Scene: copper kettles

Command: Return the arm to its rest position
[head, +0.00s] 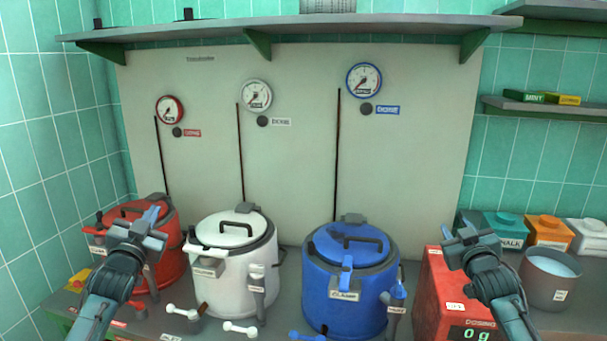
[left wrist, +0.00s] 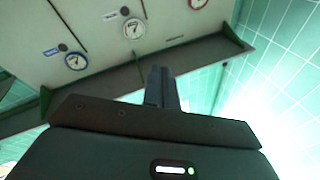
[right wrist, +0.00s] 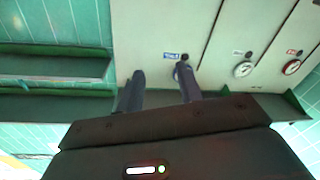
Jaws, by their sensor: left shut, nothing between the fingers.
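My left gripper (head: 151,217) is shut and empty, raised in front of the red kettle (head: 167,262). In the left wrist view its fingers (left wrist: 161,88) are together, pointing at the wall. My right gripper (head: 459,233) is raised above the red scale box (head: 432,290) at the right. In the right wrist view its fingers (right wrist: 160,88) stand apart with nothing between them. The white kettle (head: 222,285) and the blue kettle (head: 345,295) stand between the two grippers, lids on. My left gripper and arm hide part of the red kettle.
Three gauges, red (head: 170,109), white (head: 255,95) and blue (head: 364,79), hang on the back panel under a long shelf (head: 300,25). A grey pot (head: 550,278) and coloured boxes (head: 549,231) stand at the right. Valve handles (head: 240,328) lie along the counter front.

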